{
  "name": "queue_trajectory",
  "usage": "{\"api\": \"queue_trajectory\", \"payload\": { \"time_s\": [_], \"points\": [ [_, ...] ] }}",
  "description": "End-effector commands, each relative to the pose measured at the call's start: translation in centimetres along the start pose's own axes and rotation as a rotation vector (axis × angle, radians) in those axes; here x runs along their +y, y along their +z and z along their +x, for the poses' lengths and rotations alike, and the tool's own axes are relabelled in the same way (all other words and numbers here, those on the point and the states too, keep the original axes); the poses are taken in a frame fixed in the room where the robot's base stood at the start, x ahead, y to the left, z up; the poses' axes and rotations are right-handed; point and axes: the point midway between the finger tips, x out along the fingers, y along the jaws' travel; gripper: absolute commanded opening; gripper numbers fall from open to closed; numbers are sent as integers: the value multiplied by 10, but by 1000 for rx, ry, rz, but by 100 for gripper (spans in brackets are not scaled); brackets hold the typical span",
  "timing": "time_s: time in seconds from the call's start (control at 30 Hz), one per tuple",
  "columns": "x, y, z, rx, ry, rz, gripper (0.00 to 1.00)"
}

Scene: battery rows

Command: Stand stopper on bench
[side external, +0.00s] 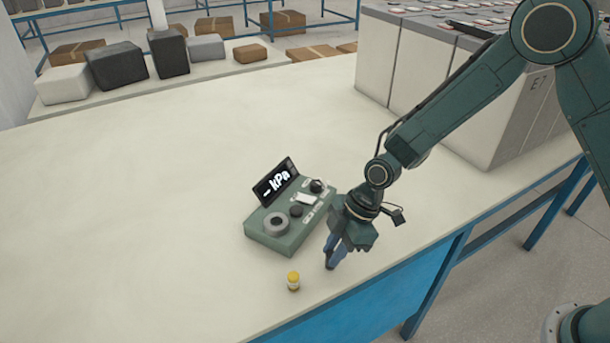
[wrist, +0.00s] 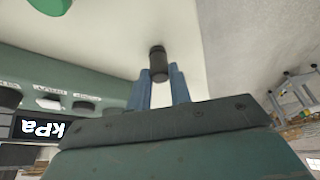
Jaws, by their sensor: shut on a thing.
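The stopper (wrist: 158,62) is a small dark cylinder with a slightly wider dark end. In the wrist view it sits between the tips of my blue fingers. My gripper (side external: 333,254) is shut on it, low over the bench (side external: 150,200) near its front edge; it also shows in the wrist view (wrist: 160,76). In the side view the fingers mostly hide the stopper. I cannot tell whether its lower end touches the bench.
A green instrument box (side external: 278,240) with a kPa display (side external: 276,182) stands just left of my gripper. Large grey battery blocks (side external: 410,65) stand at the back right. The bench's left side is clear.

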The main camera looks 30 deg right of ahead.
Motion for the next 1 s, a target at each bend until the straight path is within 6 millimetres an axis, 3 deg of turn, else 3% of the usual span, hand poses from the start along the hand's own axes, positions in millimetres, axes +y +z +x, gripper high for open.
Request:
{"api": "queue_trajectory", "payload": {
  "time_s": [0.3, 0.33, 0.4, 0.43, 1.0],
  "points": [
    [0, 1, 3, 0, 0, 0, 0],
    [0, 1, 2, 0, 0, 0, 26],
    [0, 1, 2, 0, 0, 0, 40],
    [0, 1, 2, 0, 0, 0, 42],
    [0, 0, -9, 0, 1, 0, 42]
  ]
}}
